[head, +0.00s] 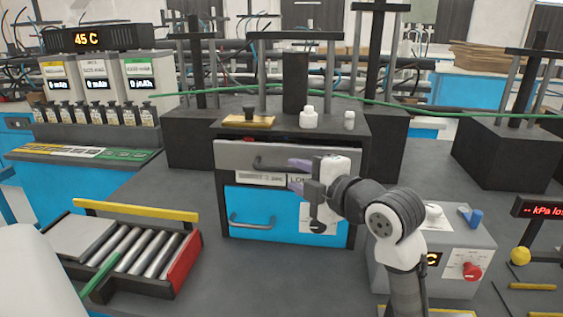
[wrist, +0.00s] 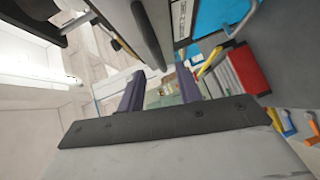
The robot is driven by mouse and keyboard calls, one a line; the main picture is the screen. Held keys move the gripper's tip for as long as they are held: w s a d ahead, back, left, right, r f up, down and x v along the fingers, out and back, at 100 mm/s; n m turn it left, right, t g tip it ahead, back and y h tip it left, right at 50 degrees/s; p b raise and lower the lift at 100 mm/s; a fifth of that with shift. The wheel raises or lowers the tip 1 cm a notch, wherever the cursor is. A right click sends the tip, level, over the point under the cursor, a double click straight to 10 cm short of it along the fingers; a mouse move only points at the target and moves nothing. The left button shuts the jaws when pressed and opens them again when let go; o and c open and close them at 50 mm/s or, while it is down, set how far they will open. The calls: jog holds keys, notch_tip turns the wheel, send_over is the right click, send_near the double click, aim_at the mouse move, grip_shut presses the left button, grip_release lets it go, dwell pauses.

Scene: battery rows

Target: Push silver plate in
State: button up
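The silver plate (head: 232,157) is the grey front of the upper drawer in the dark cabinet in the head view. It stands out a little from the cabinet, with a dark gap above it and a dark handle on its face. My gripper (head: 297,176) is in front of its right part, with two purple fingers apart and nothing between them. The wrist view also shows the gripper's fingers (wrist: 158,88) apart and empty, near a dark handle bar (wrist: 148,35).
A blue lower drawer (head: 262,208) with a handle sits below. A white bottle (head: 309,117) and a wooden tray (head: 248,121) are on the cabinet top. A roller tray (head: 135,250) lies at left. A grey box with a red knob (head: 473,271) stands at right.

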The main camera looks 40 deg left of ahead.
aim_at(284, 170)
jog(key=p+x, duration=0.1)
jog(key=x, duration=0.5)
jog(key=shift+c, duration=0.2)
grip_shut()
